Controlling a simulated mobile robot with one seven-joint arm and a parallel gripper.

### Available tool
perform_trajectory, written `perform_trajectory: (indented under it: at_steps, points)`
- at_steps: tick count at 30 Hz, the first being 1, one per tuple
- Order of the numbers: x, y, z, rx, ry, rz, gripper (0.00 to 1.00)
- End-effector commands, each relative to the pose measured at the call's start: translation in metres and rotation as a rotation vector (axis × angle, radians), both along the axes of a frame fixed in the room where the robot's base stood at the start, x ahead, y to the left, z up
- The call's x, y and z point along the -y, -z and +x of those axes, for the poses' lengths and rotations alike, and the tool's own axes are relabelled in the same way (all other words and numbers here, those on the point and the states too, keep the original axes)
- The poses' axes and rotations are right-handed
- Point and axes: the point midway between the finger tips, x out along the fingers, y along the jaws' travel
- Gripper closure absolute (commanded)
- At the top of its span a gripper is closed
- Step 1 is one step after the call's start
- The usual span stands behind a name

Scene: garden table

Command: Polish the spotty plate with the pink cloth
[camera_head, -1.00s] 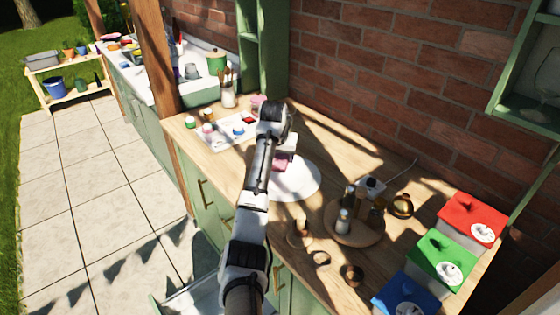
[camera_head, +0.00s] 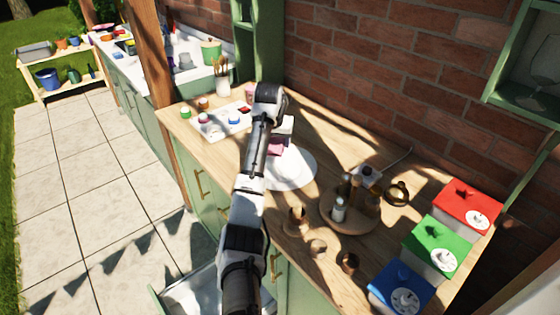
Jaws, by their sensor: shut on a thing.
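The white plate (camera_head: 299,170) lies on the wooden counter, partly behind my arm. Any spots on it are too small to make out. The pink cloth (camera_head: 276,149) shows beside my arm, at the upper left part of the plate. My gripper (camera_head: 282,138) is over that part of the plate and is shut on the pink cloth. Its fingertips are mostly hidden by the arm. I cannot tell whether the cloth touches the plate.
A round wooden tray (camera_head: 340,225) with bottles stands right of the plate. Red (camera_head: 468,206), green (camera_head: 436,246) and blue (camera_head: 401,288) boxes line the right end. A white tray (camera_head: 220,124) with small jars lies left. Wooden rings sit near the front edge.

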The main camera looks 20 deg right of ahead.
Motion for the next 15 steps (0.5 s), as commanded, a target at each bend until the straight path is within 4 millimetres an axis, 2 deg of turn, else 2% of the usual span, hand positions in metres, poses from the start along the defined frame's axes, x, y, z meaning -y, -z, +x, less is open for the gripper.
perform_trajectory:
  at_steps: [8,15]
  points:
    - [0.000,0.004,0.000,0.000,0.000,0.000,0.56]
    - [0.000,0.018,0.000,-0.001,0.000,0.000,0.56]
